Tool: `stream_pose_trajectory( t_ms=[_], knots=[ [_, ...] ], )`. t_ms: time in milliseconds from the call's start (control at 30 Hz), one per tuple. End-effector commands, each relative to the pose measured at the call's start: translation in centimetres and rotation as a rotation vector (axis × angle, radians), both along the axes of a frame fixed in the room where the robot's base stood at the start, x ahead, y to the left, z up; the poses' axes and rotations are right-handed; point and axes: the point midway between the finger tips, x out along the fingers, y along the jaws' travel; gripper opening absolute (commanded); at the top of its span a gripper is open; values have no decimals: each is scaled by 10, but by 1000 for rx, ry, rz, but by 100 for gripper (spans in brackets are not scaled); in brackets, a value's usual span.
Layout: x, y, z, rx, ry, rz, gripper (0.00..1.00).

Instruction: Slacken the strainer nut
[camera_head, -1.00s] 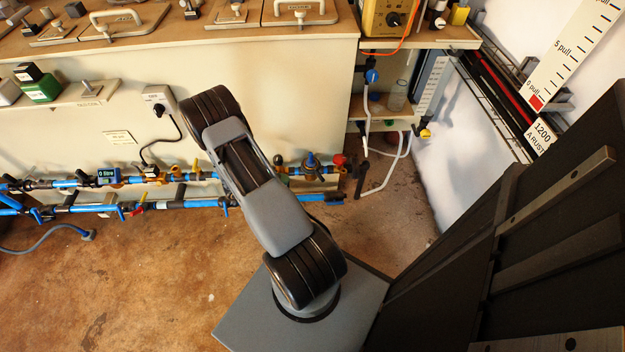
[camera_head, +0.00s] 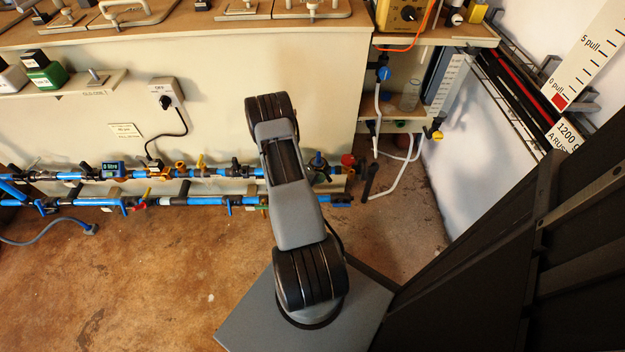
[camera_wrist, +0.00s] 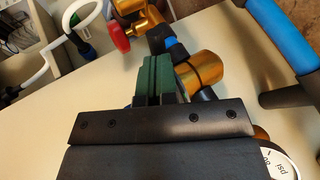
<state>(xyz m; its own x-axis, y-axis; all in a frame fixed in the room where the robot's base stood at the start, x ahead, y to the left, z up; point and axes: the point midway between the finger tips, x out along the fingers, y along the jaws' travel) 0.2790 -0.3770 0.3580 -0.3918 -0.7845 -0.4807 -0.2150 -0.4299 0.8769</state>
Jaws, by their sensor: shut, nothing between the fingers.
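In the wrist view, my gripper (camera_wrist: 160,68) shows its dark green fingers shut together with nothing between them. A brass-coloured round fitting (camera_wrist: 207,71) on the pipe is just right of the fingers, close beside them. It may be the strainer nut, but I cannot tell for sure. Whether the fingers touch it is unclear. In the head view, my arm reaches to the pipe runs and hides my gripper and the fittings behind it.
A red handle (camera_wrist: 119,36) on a brass valve is at the top of the wrist view. A psi gauge (camera_wrist: 284,164) is at lower right. Two blue pipe runs (camera_head: 70,176) line the cream bench front (camera_head: 230,75). Open floor (camera_head: 150,270) lies before them.

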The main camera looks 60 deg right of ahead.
Motion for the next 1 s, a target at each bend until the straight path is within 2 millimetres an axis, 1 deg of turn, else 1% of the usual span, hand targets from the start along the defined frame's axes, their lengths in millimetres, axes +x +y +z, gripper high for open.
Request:
stream_pose_trajectory(
  t_ms=[167,533,700,1000],
  knots=[
    [-3,-5,-3,0,0,-1,0],
    [-3,-6,-4,0,0,-1,0],
    [-10,-16,-11,0,-2,-4,0],
    [-13,-19,-8,2,-1,-6,0]
  ],
)
